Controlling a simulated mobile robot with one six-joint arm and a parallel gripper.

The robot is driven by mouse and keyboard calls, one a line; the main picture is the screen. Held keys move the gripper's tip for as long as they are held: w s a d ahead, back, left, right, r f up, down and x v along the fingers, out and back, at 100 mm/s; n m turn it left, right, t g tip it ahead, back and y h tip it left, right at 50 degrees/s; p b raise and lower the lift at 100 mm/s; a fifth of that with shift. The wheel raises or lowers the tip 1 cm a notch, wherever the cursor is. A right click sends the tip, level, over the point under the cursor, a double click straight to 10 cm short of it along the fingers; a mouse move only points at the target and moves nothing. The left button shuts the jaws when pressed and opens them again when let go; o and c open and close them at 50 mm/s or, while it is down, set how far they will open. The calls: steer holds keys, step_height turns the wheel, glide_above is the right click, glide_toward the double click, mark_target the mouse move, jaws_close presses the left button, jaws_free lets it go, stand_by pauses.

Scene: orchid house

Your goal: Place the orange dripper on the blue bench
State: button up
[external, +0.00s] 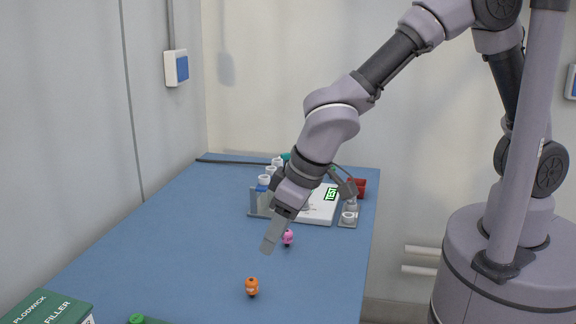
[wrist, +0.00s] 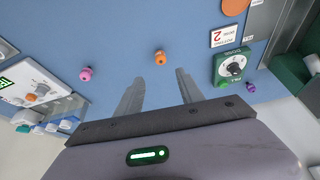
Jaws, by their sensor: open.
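The orange dripper (external: 252,287) stands on the blue bench (external: 170,240) near the front right part of the bench. It also shows in the wrist view (wrist: 160,57), ahead of and roughly between my two fingers. My gripper (external: 270,246) is open and empty, above the bench, up and slightly right of the orange dripper in the external view. In the wrist view my gripper (wrist: 158,85) shows both fingers spread apart, with bare blue bench between them. The fingers do not touch the dripper.
A pink dripper (external: 288,238) stands close to my gripper. A white device (external: 316,208) and bottles in a rack (external: 262,196) stand farther back. A green box (external: 48,308) is at the front left. In the wrist view, a green timer (wrist: 233,66) and a purple dripper (wrist: 251,87) lie right.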

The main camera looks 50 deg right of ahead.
steer(key=w+d+r+m, duration=0.3)
steer(key=w+d+r, duration=0.2)
steer(key=d, duration=0.5)
steer(key=w+d+r+m, duration=0.2)
steer(key=w+d+r, duration=0.35)
steer(key=d, duration=0.45)
steer(key=s+d+r+m+t, duration=0.1)
steer(key=s+d+r+m, duration=0.1)
steer(key=d, duration=0.9)
steer(key=s+d+r+m+t, duration=0.1)
steer(key=s+d+m, duration=0.4)
steer(key=d, duration=0.7)
steer(key=shift+s+r+h, duration=0.4)
steer(key=shift+s, duration=0.4)
steer(key=shift+a, duration=0.1)
